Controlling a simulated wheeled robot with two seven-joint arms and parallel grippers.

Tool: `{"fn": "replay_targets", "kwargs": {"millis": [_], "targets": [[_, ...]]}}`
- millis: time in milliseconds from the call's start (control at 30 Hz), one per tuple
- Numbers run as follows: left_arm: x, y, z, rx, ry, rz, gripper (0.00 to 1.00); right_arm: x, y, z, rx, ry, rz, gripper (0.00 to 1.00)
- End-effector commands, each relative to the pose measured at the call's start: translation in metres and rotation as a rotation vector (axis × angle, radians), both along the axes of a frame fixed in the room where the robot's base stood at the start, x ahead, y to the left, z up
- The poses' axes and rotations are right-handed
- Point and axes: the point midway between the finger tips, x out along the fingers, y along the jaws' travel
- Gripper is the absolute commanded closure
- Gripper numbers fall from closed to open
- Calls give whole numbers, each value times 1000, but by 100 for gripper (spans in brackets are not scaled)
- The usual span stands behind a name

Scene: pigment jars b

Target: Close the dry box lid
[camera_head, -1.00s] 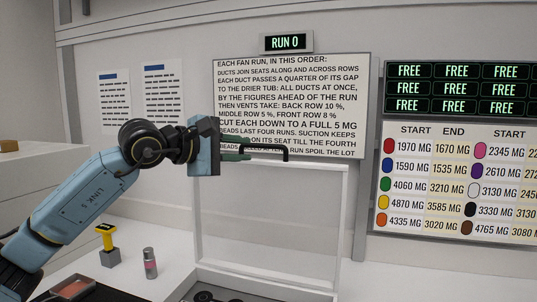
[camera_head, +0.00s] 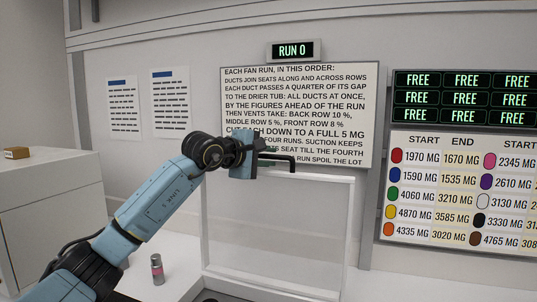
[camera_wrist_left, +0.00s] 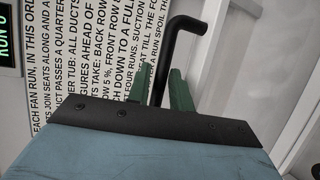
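The dry box lid (camera_head: 277,234), a clear panel in a pale frame, stands upright at the back of the dry box. A black bar handle (camera_head: 293,160) sticks out at its top edge. The handle also shows in the left wrist view (camera_wrist_left: 168,55). My left gripper (camera_wrist_left: 160,92) is at the handle, its two green fingers apart with part of the handle showing between them. A gap shows beside the handle, so the fingers do not look closed on it. In the head view the wrist hides most of the fingers. The box body is mostly below the picture. My right gripper is not in view.
A small pink-labelled bottle (camera_head: 157,269) stands on the white bench left of the box. A white cabinet (camera_head: 55,215) with a brown box (camera_head: 17,153) is at the far left. An instruction board (camera_head: 330,110) hangs on the wall behind the lid.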

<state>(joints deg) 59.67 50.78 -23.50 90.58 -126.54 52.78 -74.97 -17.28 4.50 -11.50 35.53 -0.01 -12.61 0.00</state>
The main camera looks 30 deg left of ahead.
Motion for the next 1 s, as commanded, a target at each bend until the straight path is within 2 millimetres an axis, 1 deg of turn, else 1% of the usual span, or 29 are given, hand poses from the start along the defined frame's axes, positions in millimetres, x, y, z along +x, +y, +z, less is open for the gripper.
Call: {"fn": "replay_targets", "kwargs": {"millis": [100, 367, 433, 533, 567, 867, 1000], "targets": [[5, -1, -1, 1, -1, -1, 78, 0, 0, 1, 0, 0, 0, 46], [6, -1, -2, 1, 0, 0, 78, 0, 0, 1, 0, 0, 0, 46], [6, -1, -2, 1, 0, 0, 85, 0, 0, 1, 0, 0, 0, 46], [6, -1, -2, 1, 0, 0, 98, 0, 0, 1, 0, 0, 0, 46], [6, -1, -2, 1, 0, 0, 100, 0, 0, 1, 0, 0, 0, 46], [6, -2, -2, 1, -1, -1, 100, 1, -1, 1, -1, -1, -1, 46], [4, -8, -3, 5, -15, -9, 100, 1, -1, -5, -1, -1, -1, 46]]}}
